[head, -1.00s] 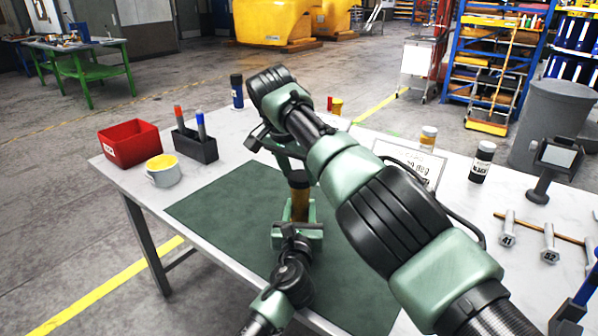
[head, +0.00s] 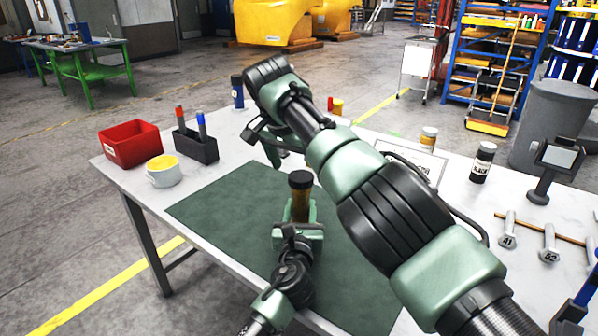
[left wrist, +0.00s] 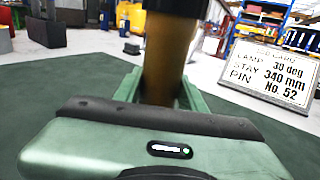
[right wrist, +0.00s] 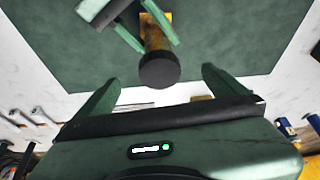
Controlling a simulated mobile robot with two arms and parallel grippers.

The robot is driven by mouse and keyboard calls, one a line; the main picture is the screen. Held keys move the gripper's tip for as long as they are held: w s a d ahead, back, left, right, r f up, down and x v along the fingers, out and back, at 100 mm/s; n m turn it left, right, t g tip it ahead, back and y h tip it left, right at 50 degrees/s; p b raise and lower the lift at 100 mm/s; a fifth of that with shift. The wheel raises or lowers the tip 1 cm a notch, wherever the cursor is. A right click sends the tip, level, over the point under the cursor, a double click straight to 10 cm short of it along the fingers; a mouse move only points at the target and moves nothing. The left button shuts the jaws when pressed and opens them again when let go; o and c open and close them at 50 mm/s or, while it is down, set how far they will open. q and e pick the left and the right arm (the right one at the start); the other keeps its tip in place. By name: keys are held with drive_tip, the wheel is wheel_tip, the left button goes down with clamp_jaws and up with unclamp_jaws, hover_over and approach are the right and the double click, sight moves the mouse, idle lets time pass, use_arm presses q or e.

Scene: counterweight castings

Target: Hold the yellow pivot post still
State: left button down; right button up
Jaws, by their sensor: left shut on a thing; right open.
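The yellow pivot post (head: 300,205) with a black cap stands upright above the green mat (head: 225,205). In the left wrist view the post (left wrist: 165,65) rises between the green fingers of my left gripper (left wrist: 160,90), which is shut on it. In the head view my left gripper (head: 299,230) is low on the post. My right gripper (head: 270,142) is open and empty, above and behind the post. In the right wrist view its spread fingers (right wrist: 160,80) are apart from the black cap (right wrist: 159,70).
A job card (left wrist: 272,70), a black-lidded jar (head: 482,163) and numbered pins (head: 508,230) are at the right. The mat's left part is clear.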

sight(301, 215)
use_arm(q)
drive_tip(key=shift+d+f, duration=0.1)
drive_tip(key=shift+f, duration=0.05)
use_arm(e)
drive_tip(key=v, duration=0.5)
drive_tip(key=shift+s+a+r, duration=0.1)
drive_tip(key=shift+r, duration=0.1)
use_arm(q)
drive_tip(key=c, duration=0.7)
unclamp_jaws()
drive_tip(key=shift+c, duration=0.2)
drive_tip(key=shift+s+a+p, duration=0.15)
drive_tip(key=shift+s+p, duration=0.05)
drive_tip(key=shift+s, duration=1.8)
drive_tip(key=shift+s+a+p, duration=0.1)
drive_tip(key=shift+s+p, duration=0.05)
drive_tip(key=shift+s, duration=1.8)
use_arm(e)
drive_tip(key=shift+r, duration=0.35)
